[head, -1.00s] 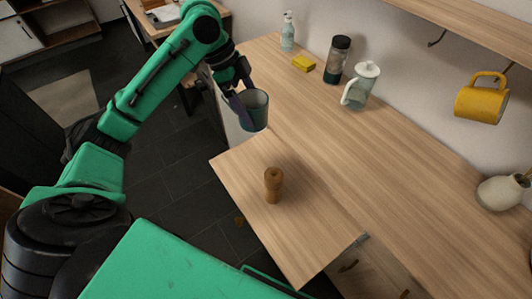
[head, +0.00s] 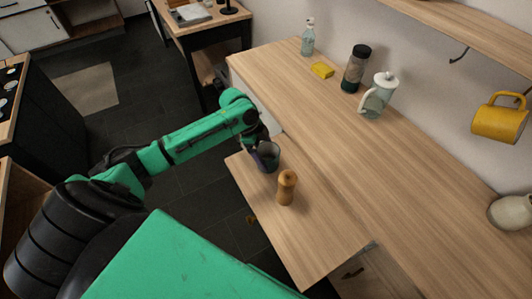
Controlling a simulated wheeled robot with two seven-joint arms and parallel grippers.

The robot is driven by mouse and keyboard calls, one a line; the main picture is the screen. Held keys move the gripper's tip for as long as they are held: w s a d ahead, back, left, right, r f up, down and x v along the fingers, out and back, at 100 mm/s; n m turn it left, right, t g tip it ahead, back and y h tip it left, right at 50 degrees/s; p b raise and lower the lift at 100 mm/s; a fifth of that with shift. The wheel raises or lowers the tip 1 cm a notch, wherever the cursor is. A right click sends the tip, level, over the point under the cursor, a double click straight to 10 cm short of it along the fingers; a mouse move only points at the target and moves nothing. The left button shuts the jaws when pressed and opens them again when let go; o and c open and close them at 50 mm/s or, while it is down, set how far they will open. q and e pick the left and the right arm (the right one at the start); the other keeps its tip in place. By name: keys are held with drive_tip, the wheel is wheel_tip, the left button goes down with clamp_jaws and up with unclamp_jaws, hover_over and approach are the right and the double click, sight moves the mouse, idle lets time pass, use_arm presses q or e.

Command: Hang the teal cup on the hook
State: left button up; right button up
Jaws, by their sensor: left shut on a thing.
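The teal cup (head: 269,159) looks dark grey-teal, with its open top facing up. My left gripper (head: 257,153) is shut on its left side. The cup is over the far left part of the near worktop, just behind the wooden mill; I cannot tell whether it touches the wood. An empty dark hook (head: 459,54) hangs under the wall shelf at upper right. My right gripper is out of view.
A yellow mug (head: 497,123) hangs under the shelf (head: 470,28), right of the empty hook. The wooden mill (head: 287,188) stands close to the cup. A glass jug (head: 376,98), dark bottle (head: 355,70), yellow sponge (head: 322,70) and soap bottle (head: 308,40) line the wall. The middle worktop (head: 380,170) is clear.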

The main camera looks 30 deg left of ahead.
use_arm(q)
drive_tip(key=o, duration=1.5)
drive_tip(key=b+v, duration=0.1)
drive_tip(key=v, duration=1.1)
drive_tip(key=shift+s, duration=0.1)
